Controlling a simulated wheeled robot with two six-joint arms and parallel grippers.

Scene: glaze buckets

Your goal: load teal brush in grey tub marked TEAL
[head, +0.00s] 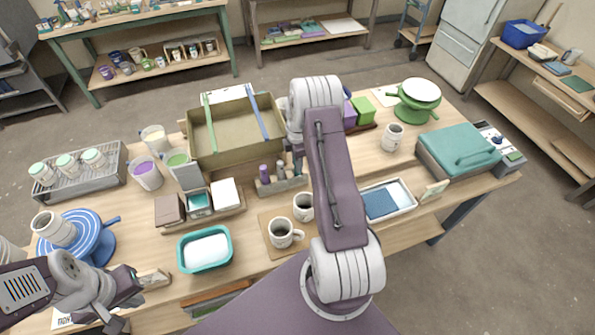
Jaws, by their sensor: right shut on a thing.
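My right arm rises through the middle of the head view. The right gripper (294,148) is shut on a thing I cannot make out. My left gripper (120,310) is low at the left, by the table's front edge; its jaw gap is unclear. Glaze tubs stand at the left: one with purple (147,173), one with pale yellow (155,138), one with green glaze (178,158), partly behind a grey panel. No TEAL label is legible, and I cannot make out a teal brush.
The olive box (205,152) has a green and a blue strip across it. A wire rack of jars (85,193), a blue striped turntable (92,236), a teal tray (182,255), mugs (282,233) and a teal case (440,150) crowd the table.

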